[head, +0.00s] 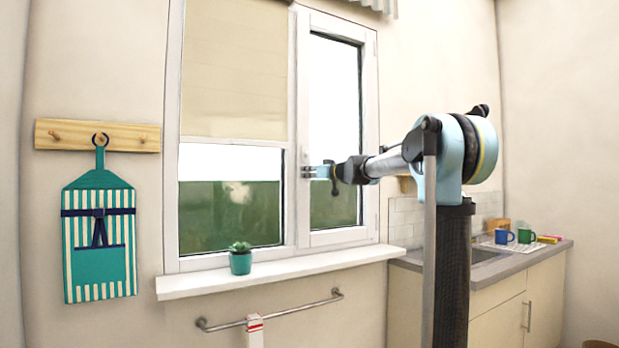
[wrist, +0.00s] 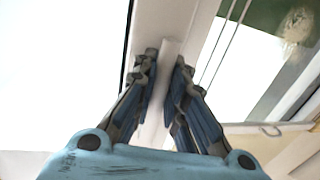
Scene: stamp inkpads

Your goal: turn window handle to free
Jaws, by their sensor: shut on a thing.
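The window (head: 301,120) has a fixed left pane with a blind and a narrower right sash (head: 370,130) in a white frame. My gripper (head: 306,172) is at the middle of the upright between them, reaching in from the right. In the wrist view my gripper (wrist: 166,80) has its blue and grey fingers on both sides of the white window handle (wrist: 168,57), shut on it. The handle shows as a pale bar between the fingertips; its lower part runs down between the fingers. In the head view the gripper mostly hides it, so its exact angle is hard to tell.
A white sill (head: 290,270) below carries a teal plant pot (head: 240,262). A towel rail (head: 275,312) is under it. A counter (head: 490,268) with mugs (head: 503,237) stands at right.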

